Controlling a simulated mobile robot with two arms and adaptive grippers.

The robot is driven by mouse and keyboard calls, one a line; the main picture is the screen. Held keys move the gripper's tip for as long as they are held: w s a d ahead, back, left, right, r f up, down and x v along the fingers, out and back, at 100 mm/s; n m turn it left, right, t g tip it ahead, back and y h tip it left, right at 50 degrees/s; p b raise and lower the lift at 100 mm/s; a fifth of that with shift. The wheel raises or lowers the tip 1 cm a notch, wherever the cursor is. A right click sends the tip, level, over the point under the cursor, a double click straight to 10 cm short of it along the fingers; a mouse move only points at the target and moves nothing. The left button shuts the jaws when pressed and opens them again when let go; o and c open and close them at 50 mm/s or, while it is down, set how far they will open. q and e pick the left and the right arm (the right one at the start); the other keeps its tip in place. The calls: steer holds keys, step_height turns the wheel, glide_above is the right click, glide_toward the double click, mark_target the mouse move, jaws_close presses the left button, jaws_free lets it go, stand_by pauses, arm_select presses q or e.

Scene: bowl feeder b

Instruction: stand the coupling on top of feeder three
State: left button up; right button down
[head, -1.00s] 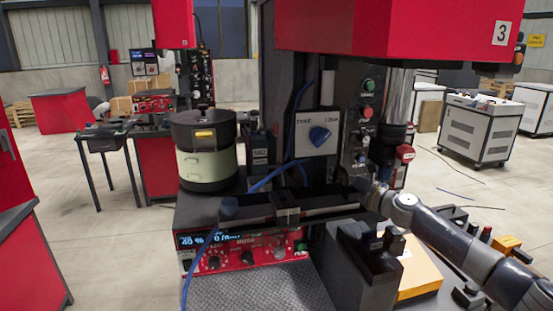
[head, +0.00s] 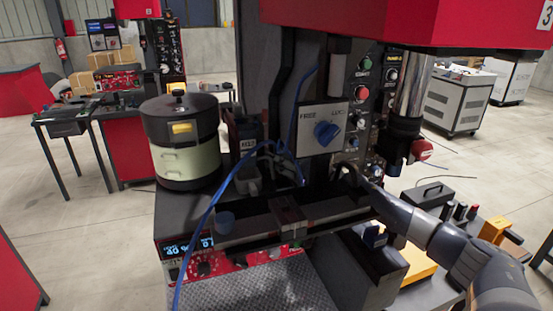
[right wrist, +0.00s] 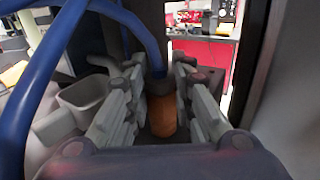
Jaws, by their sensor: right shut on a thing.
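In the head view I cannot make out the coupling; the blue hose (head: 228,182) loops left of the gripper. The feeder, a black and cream drum (head: 186,163) with a lidded top, stands upright at left. My left gripper is not in view.
A red housing (head: 400,22) marked 3 overhangs the panel with the blue FREE/LOCK knob (head: 326,132). A yellow block (head: 418,268) is at right.

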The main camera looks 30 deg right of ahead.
steer(key=shift+s+d+r, duration=0.15)
steer(key=shift+s+d, duration=0.1)
steer(key=shift+s, duration=0.25)
steer(key=shift+s+d+r, duration=0.1)
steer(key=shift+s+d, duration=0.1)
steer(key=shift+s, duration=0.45)
steer(key=c, duration=1.7)
jaws_free()
steer(key=shift+w+a+f, duration=0.3)
steer(key=shift+w, duration=0.1)
steer(key=o, duration=0.3)
steer(key=shift+w, duration=0.1)
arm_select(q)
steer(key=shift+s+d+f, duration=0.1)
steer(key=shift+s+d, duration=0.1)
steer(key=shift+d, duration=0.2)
arm_select(e)
steer(key=shift+o, duration=0.2)
steer(key=shift+d, duration=0.2)
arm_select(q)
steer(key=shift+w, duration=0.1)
arm_select(e)
steer(key=shift+s+a, duration=0.1)
steer(key=shift+s, duration=0.1)
